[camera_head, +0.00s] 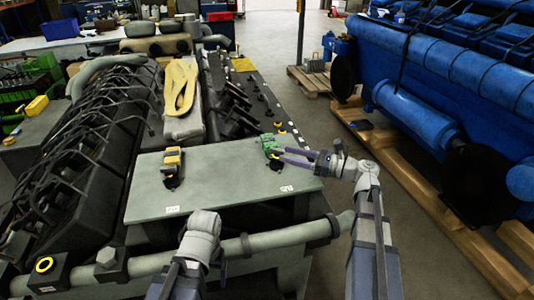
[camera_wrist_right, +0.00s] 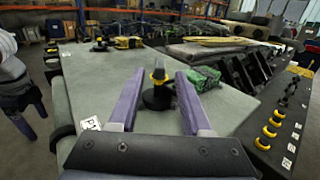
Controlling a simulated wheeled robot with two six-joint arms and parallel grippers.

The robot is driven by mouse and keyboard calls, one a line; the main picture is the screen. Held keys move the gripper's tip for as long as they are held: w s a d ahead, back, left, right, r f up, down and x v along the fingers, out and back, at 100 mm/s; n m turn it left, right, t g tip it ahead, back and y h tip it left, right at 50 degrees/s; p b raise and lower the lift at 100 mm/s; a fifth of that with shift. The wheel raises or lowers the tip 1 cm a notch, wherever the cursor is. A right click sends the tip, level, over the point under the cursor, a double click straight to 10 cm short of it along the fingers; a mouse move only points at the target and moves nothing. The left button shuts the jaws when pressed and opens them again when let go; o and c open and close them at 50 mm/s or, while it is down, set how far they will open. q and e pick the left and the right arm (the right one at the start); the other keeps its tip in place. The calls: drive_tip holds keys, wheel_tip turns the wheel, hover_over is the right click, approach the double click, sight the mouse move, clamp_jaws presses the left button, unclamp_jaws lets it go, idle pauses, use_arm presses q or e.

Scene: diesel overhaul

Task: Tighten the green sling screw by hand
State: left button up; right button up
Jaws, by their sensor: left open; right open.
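A green sling bundle (camera_head: 268,142) lies at the right end of the grey plate. In the right wrist view the green bundle (camera_wrist_right: 205,77) sits just right of the right fingertip. A black screw-like fitting with a yellow band (camera_wrist_right: 157,88) stands upright beside it, between my right fingers. My right gripper (camera_head: 279,154) is open and reaches in from the right; its fingers (camera_wrist_right: 158,82) straddle the fitting, with gaps visible. I cannot tell whether they touch it.
A yellow bundle with a black fitting (camera_head: 172,165) stands on the left of the grey plate (camera_head: 225,180). A long yellow sling (camera_head: 180,88) lies on the engine behind. A grey pipe (camera_head: 270,239) runs along the front. A blue engine (camera_head: 420,110) stands across the aisle.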

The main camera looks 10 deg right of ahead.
drive_tip(key=shift+a, duration=0.15)
drive_tip(key=shift+x, duration=3.85)
drive_tip(key=shift+w, duration=0.1)
drive_tip(key=shift+c, duration=0.3)
clamp_jaws()
